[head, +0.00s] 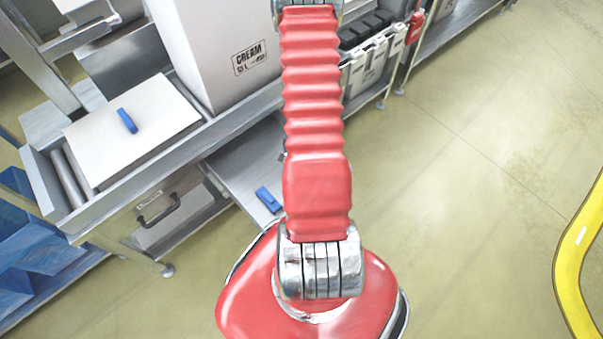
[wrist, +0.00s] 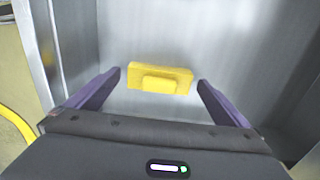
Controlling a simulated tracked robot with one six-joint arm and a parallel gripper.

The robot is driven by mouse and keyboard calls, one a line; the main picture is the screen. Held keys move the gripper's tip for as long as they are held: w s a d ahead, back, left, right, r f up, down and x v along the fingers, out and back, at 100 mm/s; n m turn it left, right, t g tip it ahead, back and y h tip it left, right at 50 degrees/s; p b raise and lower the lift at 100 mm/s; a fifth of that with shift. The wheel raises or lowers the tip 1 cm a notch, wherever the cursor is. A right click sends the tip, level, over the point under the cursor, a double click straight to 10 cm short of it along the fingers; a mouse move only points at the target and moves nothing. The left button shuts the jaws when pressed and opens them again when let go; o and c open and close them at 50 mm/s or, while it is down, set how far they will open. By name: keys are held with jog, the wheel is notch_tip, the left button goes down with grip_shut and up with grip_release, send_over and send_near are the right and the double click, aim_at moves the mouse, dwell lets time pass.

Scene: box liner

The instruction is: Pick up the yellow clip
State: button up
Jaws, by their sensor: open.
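The yellow clip (wrist: 159,79) lies on a grey metal surface (wrist: 210,40) in the wrist view, just above the picture's middle. It is a flat block with a smaller raised part on its near side. My gripper (wrist: 160,82) is open, with its two purple fingers spread to the left and right of the clip. A gap shows between the clip and each finger. The clip and my gripper's fingers do not show in the head view.
Metal walls flank the surface in the wrist view. The head view shows a cream box (head: 215,45), a white lid (head: 150,125) with a blue clip (head: 126,121), another blue clip (head: 268,199) on a lower shelf, and blue bins (head: 30,235). Open floor (head: 480,200) lies right.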

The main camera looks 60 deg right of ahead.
jog(key=shift+c, duration=0.5)
jog(key=c, duration=1)
jog(key=shift+r, duration=5)
jog(key=shift+r, duration=0.1)
jog(key=shift+r, duration=6.9)
jog(key=shift+r, duration=0.1)
jog(key=shift+r, duration=6.9)
